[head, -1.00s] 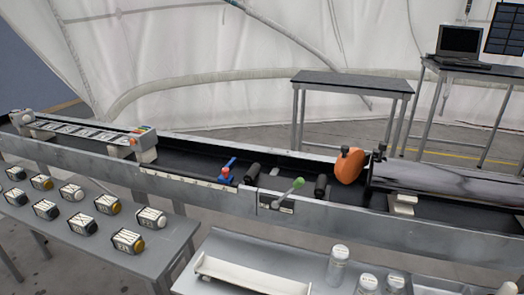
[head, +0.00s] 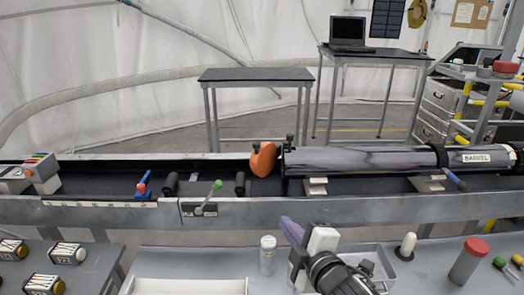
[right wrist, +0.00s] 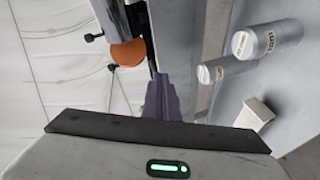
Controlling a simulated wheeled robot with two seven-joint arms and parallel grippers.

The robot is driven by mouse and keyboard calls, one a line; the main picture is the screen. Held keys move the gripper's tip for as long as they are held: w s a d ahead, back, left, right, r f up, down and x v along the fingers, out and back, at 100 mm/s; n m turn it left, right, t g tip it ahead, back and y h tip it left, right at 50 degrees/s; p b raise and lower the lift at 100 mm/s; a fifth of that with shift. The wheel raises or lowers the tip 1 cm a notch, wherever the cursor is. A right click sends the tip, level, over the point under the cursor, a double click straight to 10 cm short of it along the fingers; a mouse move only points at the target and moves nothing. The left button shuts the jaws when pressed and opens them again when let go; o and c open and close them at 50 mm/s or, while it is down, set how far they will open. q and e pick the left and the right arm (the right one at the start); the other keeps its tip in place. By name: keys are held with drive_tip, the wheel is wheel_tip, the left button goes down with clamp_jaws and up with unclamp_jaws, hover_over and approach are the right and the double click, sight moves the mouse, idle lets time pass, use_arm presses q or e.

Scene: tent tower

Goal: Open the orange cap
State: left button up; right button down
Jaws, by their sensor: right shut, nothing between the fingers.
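The orange cap (head: 263,159) is a round disc at the left end of the long grey barrel (head: 360,159), with black fittings beside it. It covers the barrel's end. The cap also shows in the right wrist view (right wrist: 128,53), above and left of the fingers. My right gripper (head: 290,229) has purple fingers, shut and empty. In the head view it appears in front of the channel, below and right of the cap, clearly apart from it. Its fingers show in the right wrist view (right wrist: 162,98). My left gripper is not in view.
A long metal channel (head: 110,213) runs across, with a green-knobbed lever (head: 215,187) and a blue-and-red lever (head: 142,186). White-capped canisters (head: 267,255), a white tray (head: 190,287) and a red-capped cylinder (head: 468,261) stand on the near bench. An empty dark table (head: 255,74) stands behind.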

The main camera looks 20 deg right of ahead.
drive_tip(key=w+r+n+t, duration=0.3)
drive_tip(key=w+r+n, duration=0.15)
drive_tip(key=r, duration=0.55)
approach(258, 147)
drive_tip(key=w, duration=0.3)
drive_tip(key=w+p, duration=0.1)
drive_tip(key=w, duration=0.2)
drive_tip(key=shift+w+a+r, duration=0.1)
drive_tip(key=shift+r, duration=0.1)
drive_tip(key=shift+w, duration=0.15)
drive_tip(key=shift+m, duration=0.25)
